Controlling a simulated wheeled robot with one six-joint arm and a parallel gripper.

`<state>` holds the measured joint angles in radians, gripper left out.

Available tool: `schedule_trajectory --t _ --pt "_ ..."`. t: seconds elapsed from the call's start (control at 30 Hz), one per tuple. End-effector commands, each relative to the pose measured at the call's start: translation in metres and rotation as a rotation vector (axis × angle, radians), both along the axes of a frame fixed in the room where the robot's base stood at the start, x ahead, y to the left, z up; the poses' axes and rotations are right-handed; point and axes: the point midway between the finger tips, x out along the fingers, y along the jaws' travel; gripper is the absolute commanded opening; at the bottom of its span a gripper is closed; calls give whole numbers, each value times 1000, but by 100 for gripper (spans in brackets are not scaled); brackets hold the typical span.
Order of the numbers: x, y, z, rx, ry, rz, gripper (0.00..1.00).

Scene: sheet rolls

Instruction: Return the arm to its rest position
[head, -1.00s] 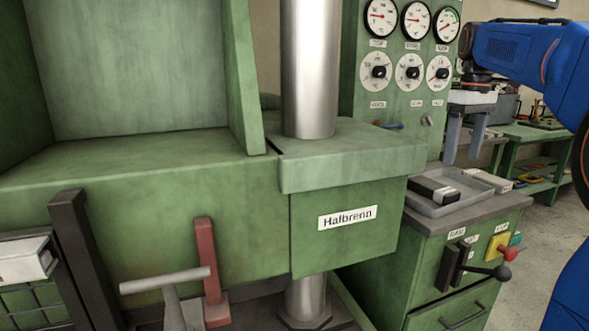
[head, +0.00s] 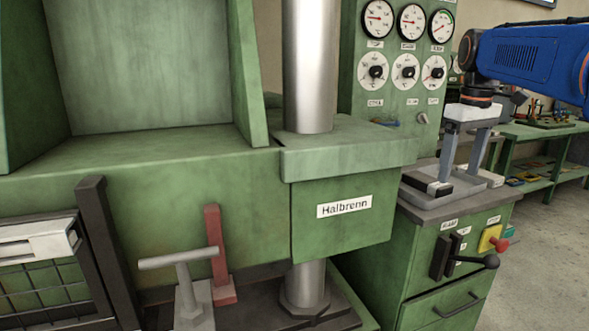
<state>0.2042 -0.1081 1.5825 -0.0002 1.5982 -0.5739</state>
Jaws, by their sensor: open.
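My gripper (head: 456,188) hangs from my blue arm at the right of the head view, fingers pointing down. Its two grey fingers are apart. They show in front of or over the grey tray (head: 477,196) on the green cabinet. A black and white block (head: 428,184) lies in the tray by the left fingertip. Whether the finger touches it I cannot tell. A second pale block (head: 486,176) lies at the tray's right, partly behind the right finger.
A green gauge panel (head: 388,92) stands behind the cabinet (head: 420,260), which has levers and a red knob on its front. A green machine labelled "Halbrenn" (head: 344,206) with a steel column (head: 309,65) fills the middle. A green workbench (head: 540,133) stands at the back right.

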Motion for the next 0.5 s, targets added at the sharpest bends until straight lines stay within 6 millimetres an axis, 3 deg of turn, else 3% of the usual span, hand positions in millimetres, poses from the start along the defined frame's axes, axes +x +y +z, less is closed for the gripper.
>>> schedule_trajectory --t 0.17,0.5 --pt "-35 20 -20 -3 -45 -43 72" --pt "-119 59 -89 12 -158 -158 72"
